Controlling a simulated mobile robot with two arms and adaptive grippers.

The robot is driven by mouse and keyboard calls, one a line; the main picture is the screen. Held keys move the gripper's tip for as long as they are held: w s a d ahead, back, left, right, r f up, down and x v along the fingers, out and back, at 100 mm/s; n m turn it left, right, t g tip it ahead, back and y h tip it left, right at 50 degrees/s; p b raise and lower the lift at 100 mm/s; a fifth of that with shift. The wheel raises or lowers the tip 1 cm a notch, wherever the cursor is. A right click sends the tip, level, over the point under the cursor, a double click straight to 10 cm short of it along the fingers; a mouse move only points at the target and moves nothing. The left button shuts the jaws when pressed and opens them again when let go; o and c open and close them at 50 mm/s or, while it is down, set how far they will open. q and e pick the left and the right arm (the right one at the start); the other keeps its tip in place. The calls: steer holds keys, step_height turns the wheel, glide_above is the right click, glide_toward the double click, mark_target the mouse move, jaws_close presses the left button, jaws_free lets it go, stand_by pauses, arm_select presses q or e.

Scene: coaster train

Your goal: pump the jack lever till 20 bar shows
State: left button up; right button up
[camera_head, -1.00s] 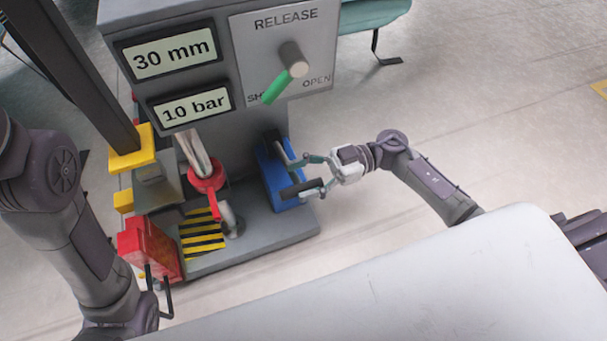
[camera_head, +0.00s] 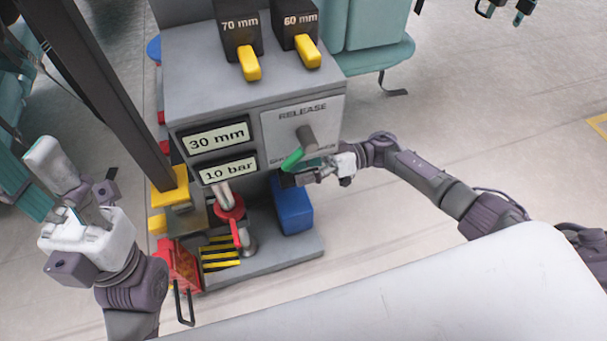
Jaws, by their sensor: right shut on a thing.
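The grey jack unit (camera_head: 238,90) stands left of centre. Its displays read 30 mm (camera_head: 215,137) and 10 bar (camera_head: 228,169). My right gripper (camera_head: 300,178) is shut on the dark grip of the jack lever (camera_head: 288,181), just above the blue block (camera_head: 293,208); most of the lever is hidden. The lever grip is raised close under the release knob (camera_head: 306,138), whose green handle (camera_head: 292,159) points down and left. My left gripper (camera_head: 78,212) is raised at the left, away from the unit; its finger opening is unclear.
Two black blocks marked 70 mm (camera_head: 241,40) and 60 mm (camera_head: 297,28), with yellow tabs, stand on top. A red pipe fitting (camera_head: 229,207) and red box (camera_head: 181,267) are at lower left. A pale surface (camera_head: 400,300) fills the front. Open floor lies right.

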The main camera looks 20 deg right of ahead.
steer(key=shift+a, duration=0.1)
stand_by(0.3)
steer(key=o, duration=1.7)
steer(key=shift+w+f, duration=0.1)
steer(key=d, duration=1.2)
steer(key=shift+w, duration=0.2)
